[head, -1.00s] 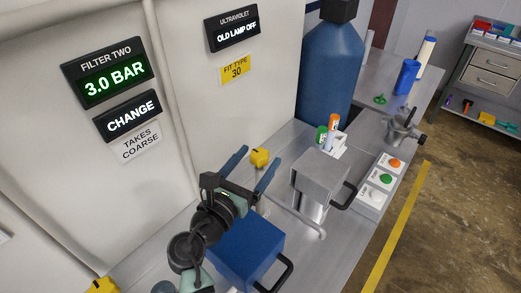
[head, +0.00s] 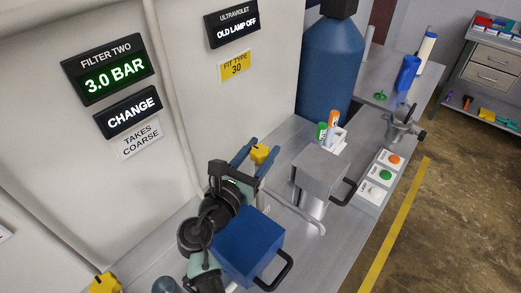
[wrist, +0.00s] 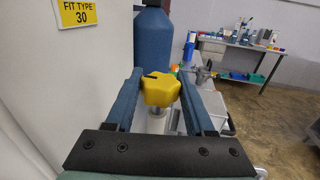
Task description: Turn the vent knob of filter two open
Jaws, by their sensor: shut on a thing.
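A yellow lobed knob (head: 259,153) with a dark mark on it stands behind the blue box-shaped housing (head: 248,245). In the wrist view the knob (wrist: 160,90) sits between my two blue fingers, near their tips. My gripper (head: 265,147) is shut on this knob, one finger on each side. The FILTER TWO sign (head: 108,69) on the wall reads 3.0 BAR, and the sign below it (head: 128,112) reads CHANGE. The knob carries no readable label. Its lower part is partly hidden by my gripper in the head view.
A second yellow knob (head: 104,284) is at the lower left. A grey metal housing (head: 318,175) with a black handle stands to the right. A large blue tank (head: 331,65) stands behind. A panel with orange and green buttons (head: 382,178) is near the bench edge.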

